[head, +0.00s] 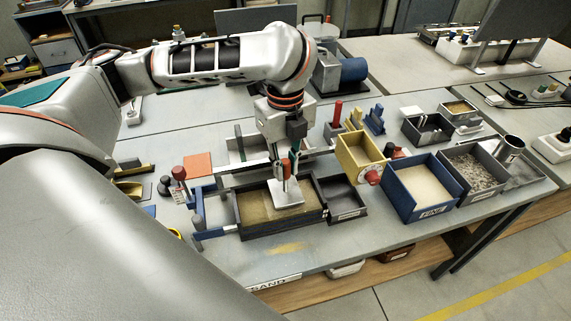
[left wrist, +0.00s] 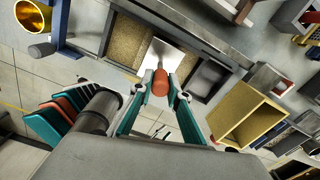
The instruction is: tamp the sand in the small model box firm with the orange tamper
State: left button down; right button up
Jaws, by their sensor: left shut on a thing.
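The small model box (head: 283,229) is a dark-walled tray on the bench with brown sand (head: 254,207) in its larger part. My left gripper (head: 287,166) points down over it, shut on the orange handle of the tamper (head: 286,192). The tamper's flat metal plate is level, over the right part of the sand; I cannot tell whether it touches. In the left wrist view the orange handle (left wrist: 160,83) sits between the fingertips, with the plate beyond it and sand (left wrist: 128,42) to its left. The sand under the plate is hidden. My right gripper is out of view.
A dark compartment (head: 342,196) adjoins the sand on the right. A yellow bin (head: 358,154), a blue bin of pale sand (head: 418,187) and a gravel bin (head: 472,169) stand farther right. A blue stand (head: 198,214) is close on the left. The bench front has some spilled sand.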

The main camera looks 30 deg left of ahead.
aim_at(285, 178)
pick_arm(q)
jog(key=shift+f, duration=1.4)
jog(key=shift+s+f, duration=0.1)
jog(key=shift+f, duration=0.1)
dwell(0.6)
jog(key=shift+w+r, duration=0.2)
jog(key=shift+r, duration=0.5)
jog(key=shift+s+r, duration=0.1)
jog(key=shift+r, duration=1.35)
